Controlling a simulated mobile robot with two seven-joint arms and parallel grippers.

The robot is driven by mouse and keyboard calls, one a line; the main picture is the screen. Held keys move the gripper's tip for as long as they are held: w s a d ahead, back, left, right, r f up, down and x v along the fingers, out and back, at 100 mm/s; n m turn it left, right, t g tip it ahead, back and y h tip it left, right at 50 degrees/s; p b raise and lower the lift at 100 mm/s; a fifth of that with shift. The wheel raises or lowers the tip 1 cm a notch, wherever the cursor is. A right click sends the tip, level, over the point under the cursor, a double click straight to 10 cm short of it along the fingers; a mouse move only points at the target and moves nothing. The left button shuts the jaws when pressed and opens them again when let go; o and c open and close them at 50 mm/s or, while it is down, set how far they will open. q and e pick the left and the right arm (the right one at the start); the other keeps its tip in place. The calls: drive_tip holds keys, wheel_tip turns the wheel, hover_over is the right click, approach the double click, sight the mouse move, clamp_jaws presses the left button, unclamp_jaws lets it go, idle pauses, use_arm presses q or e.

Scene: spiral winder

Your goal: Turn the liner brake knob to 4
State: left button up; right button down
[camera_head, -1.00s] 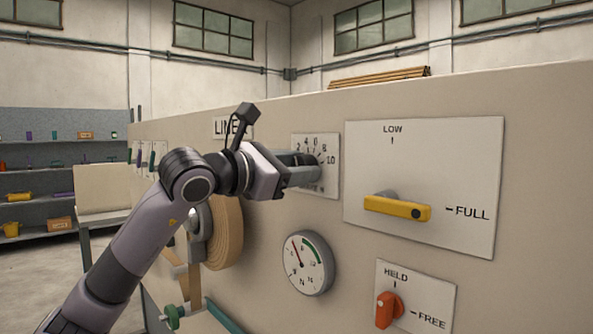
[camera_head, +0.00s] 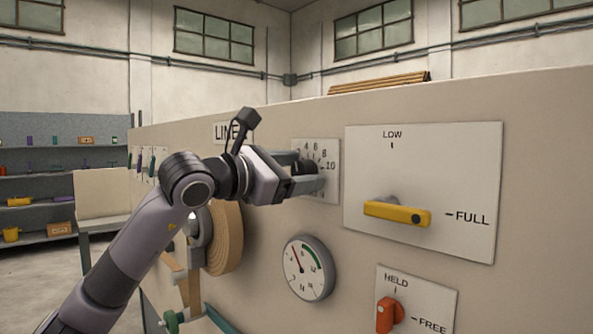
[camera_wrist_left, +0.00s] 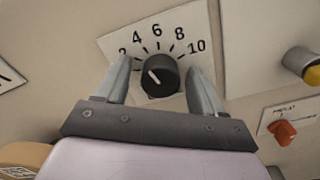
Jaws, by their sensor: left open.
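The liner brake knob (camera_wrist_left: 160,74) is a round black knob on a white dial plate (camera_head: 330,186) marked 2 to 10, under a partly hidden "LINE…" label. In the left wrist view its white pointer line tilts up and left, roughly toward the 4. My left gripper (camera_head: 306,171) is open, with one finger on each side of the knob. In the wrist view (camera_wrist_left: 165,88) gaps show between the fingers and the knob. In the head view the upper finger and the knob hide part of the scale. My right gripper is out of view.
To the right are a yellow lever (camera_head: 397,213) on a LOW/FULL plate and an orange knob (camera_head: 385,315) on a HELD/FREE plate. A round gauge (camera_head: 309,268) sits below the dial. A tan roll (camera_head: 226,238) stands below my left wrist.

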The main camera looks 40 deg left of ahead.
use_arm(q)
drive_tip(key=shift+s, duration=0.25)
drive_tip(key=s+b, duration=0.4)
drive_tip(key=s, duration=0.2)
drive_tip(key=shift+s+a, duration=0.3)
drive_tip(key=shift+s, duration=0.05)
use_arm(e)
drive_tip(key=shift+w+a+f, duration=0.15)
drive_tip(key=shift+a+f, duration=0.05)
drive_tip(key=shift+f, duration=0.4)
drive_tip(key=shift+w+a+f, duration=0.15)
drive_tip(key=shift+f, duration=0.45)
